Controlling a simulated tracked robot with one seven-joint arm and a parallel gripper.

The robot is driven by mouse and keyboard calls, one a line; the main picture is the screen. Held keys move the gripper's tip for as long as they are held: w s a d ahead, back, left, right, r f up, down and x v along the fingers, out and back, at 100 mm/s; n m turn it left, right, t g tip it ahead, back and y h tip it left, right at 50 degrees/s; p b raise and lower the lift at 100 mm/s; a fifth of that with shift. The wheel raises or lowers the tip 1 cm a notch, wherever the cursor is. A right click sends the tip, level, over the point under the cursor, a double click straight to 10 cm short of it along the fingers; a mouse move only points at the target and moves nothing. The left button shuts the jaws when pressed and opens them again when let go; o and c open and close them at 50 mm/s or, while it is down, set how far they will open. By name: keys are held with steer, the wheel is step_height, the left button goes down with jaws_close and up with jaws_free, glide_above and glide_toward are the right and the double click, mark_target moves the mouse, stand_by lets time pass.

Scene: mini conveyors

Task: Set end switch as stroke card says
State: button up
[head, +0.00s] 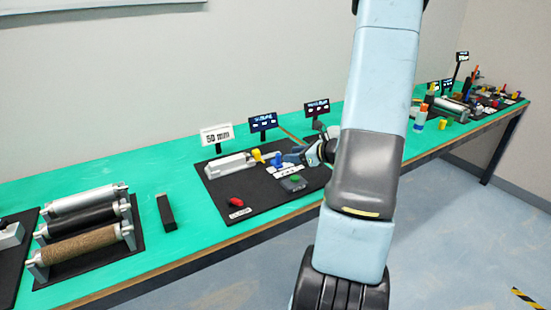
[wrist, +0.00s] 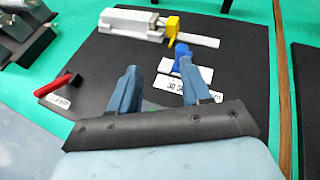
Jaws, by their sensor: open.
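The stroke card (head: 217,134) stands at the back of the black board and reads "50 mm". The white-grey cylinder (head: 230,164) lies in front of it with a yellow piece (head: 257,155) at its rod end; both show in the wrist view, the cylinder (wrist: 132,22) and the yellow piece (wrist: 173,27). A blue switch piece (wrist: 182,60) sits on a white strip (wrist: 188,73) near the rod. My gripper (wrist: 160,82) is open with nothing between its fingers. Its right finger overlaps the strip in the wrist view; I cannot tell whether they touch.
A red lever piece (head: 236,202) lies at the board's front left, and a green button box (head: 294,183) at its front. Dark signs (head: 263,122) stand behind. Rollers on a rack (head: 85,222) and a black block (head: 166,212) are at left. Green bench between is clear.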

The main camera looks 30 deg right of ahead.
mark_target(275, 162)
steer(key=d+f+m, duration=0.1)
steer(key=d, duration=0.1)
steer(key=shift+d+f+m+h, duration=0.3)
steer(key=shift+f+m+h, duration=0.1)
steer(key=shift+d+f+t, duration=0.1)
steer(key=shift+f+t, duration=0.1)
steer(key=shift+t, duration=0.1)
steer(key=x, duration=1.3)
steer(key=shift+w+f, duration=0.15)
steer(key=shift+w, duration=0.15)
jaws_close()
